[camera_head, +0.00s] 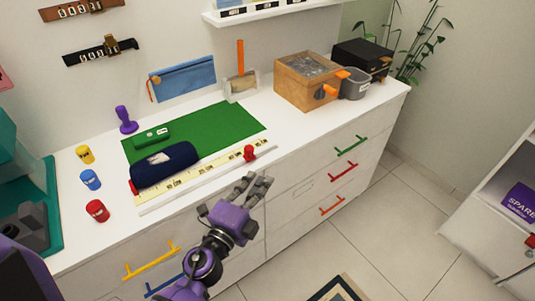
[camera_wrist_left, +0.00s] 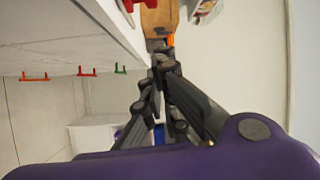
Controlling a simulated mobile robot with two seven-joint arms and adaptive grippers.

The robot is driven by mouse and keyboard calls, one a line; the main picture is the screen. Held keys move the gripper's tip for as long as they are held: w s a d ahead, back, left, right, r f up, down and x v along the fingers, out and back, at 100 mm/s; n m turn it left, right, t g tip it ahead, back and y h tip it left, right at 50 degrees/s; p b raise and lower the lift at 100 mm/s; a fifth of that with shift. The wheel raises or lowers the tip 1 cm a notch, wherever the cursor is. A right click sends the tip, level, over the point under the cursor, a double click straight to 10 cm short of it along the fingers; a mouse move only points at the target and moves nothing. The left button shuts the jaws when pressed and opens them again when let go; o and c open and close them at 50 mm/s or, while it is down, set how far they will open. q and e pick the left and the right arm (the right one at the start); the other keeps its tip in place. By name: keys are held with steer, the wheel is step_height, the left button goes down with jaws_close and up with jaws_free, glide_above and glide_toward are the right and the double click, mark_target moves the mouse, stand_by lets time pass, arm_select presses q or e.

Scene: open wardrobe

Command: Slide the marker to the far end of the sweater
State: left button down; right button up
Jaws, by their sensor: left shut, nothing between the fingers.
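A red marker (camera_head: 249,153) sits on a pale ruler (camera_head: 205,172) that lies along the front of the white dresser top. The dark blue rolled sweater (camera_head: 166,165) lies behind the ruler's left part, with a pale patch on it. The marker is to the right of the sweater's right end, apart from it. My left gripper (camera_head: 257,183) is in front of the dresser's front edge, below the marker and apart from it. Its fingers are shut and empty; they also show in the left wrist view (camera_wrist_left: 160,52). My right gripper is not in view.
A green mat (camera_head: 225,125) with a green object (camera_head: 151,137) lies behind the sweater. Yellow (camera_head: 85,154), blue (camera_head: 90,180) and red (camera_head: 97,211) items stand at left. A wooden box (camera_head: 300,87) stands back right. Drawer handles (camera_head: 343,171) stick out in front.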

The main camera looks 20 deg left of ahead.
arm_select(q)
steer(key=w+d+p, duration=0.1)
steer(key=w+d, duration=0.2)
steer(key=w, duration=0.7)
steer(key=shift+m+h, duration=0.3)
steer(key=shift+m, duration=0.1)
steer(key=a, duration=0.2)
steer(key=s+a, duration=0.1)
steer(key=a, duration=0.1)
steer(key=shift+s+a+b, duration=0.15)
steer(key=shift+a+b, duration=0.05)
steer(key=shift+b, duration=0.2)
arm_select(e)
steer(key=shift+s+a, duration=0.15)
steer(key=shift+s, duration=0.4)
arm_select(q)
steer(key=s+a, duration=0.2)
steer(key=s, duration=0.1)
steer(key=s+a, duration=0.3)
steer(key=s, duration=0.1)
steer(key=s+a, duration=0.3)
steer(key=shift+s, duration=0.15)
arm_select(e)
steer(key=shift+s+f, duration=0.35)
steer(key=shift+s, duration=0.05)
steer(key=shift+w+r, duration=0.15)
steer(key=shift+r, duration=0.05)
